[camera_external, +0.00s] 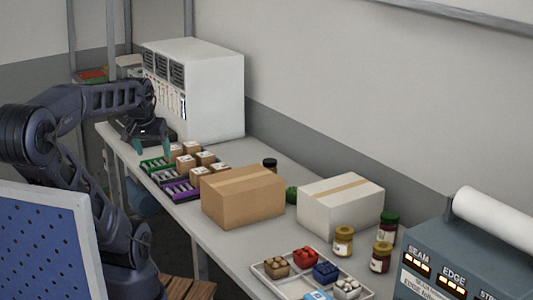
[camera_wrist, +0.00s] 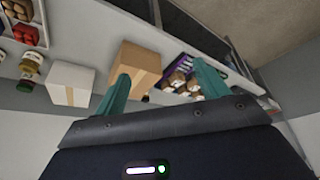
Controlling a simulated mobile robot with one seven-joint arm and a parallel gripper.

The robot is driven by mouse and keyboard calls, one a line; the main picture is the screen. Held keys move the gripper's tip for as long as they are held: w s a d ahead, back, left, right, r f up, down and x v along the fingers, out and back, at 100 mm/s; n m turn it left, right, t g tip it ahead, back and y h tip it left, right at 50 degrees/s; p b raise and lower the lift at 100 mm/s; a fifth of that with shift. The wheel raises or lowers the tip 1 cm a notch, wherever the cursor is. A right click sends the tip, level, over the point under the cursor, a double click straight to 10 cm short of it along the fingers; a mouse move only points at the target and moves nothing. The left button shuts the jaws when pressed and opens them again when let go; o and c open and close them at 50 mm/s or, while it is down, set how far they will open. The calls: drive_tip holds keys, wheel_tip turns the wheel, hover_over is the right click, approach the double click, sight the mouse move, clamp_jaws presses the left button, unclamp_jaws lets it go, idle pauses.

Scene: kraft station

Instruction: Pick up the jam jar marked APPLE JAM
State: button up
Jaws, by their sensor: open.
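Several jars stand on the bench, with labels too small to read, so I cannot tell which is marked APPLE JAM. At the right are a yellow-lidded jar (camera_external: 343,242), a second yellow-lidded jar (camera_external: 381,257) with dark red contents, and a dark-lidded jar (camera_external: 389,227). Another dark-lidded jar (camera_external: 270,166) is partly hidden behind the brown carton. My gripper (camera_external: 147,147) is open and empty above the bench's far left part, well away from the right-hand jars. Its teal fingers also show in the wrist view (camera_wrist: 160,70).
A brown carton (camera_external: 242,197) and a white carton (camera_external: 341,206) stand between my gripper and the right-hand jars. Small boxes (camera_external: 190,163) and purple and green trays lie near my gripper. A divided white tray (camera_external: 292,291) is at the front; a grey machine (camera_external: 455,250) stands right.

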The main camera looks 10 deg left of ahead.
drive_tip(key=shift+o, duration=0.9)
drive_tip(key=shift+w, duration=0.1)
